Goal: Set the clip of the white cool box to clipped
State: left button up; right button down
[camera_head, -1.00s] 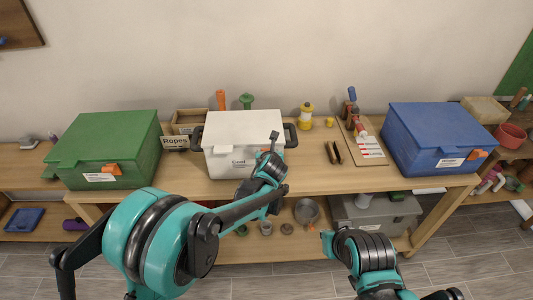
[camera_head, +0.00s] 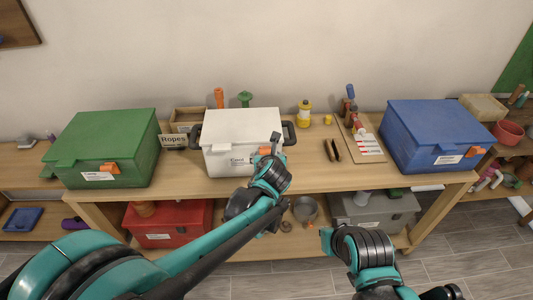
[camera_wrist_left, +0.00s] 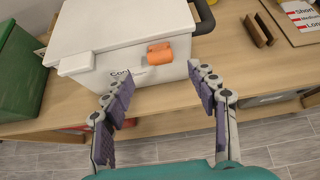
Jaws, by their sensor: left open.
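The white cool box (camera_head: 235,125) stands on the bench between a green and a blue box, its lid down. Its orange clip (camera_wrist_left: 159,53) is on the front face just below the lid in the left wrist view; I cannot tell whether it is fastened. In the head view the clip (camera_head: 265,150) is partly hidden by my left gripper (camera_head: 276,148). In the left wrist view my left gripper (camera_wrist_left: 160,75) is open and empty, its fingers spread to either side in front of the clip, apart from it.
The green box (camera_head: 105,140) stands left and the blue box (camera_head: 430,130) right, each with an orange clip. A "Ropes" sign (camera_head: 173,140) is close left of the cool box. A red box (camera_head: 170,222) and a grey box (camera_head: 375,213) sit on the lower shelf.

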pick_arm(q)
jog(key=v, duration=0.2)
jog(key=shift+s+r, duration=0.25)
dwell(0.3)
jog(key=s+a+n+g, duration=0.1)
jog(key=s+a+n, duration=0.4)
jog(key=a+n, duration=0.35)
jog(key=s+a+n+g, duration=0.1)
jog(key=s+a+n, duration=0.55)
jog(key=n, duration=0.25)
jog(key=s+a+f+n+g, duration=0.2)
jog(key=s+a+n, duration=0.5)
jog(key=s+n, duration=0.5)
jog(key=f+n, duration=0.1)
jog(key=n, duration=0.5)
jog(key=shift+s+a+f, duration=0.15)
jog(key=shift+s, duration=0.15)
jog(key=shift+n, duration=0.25)
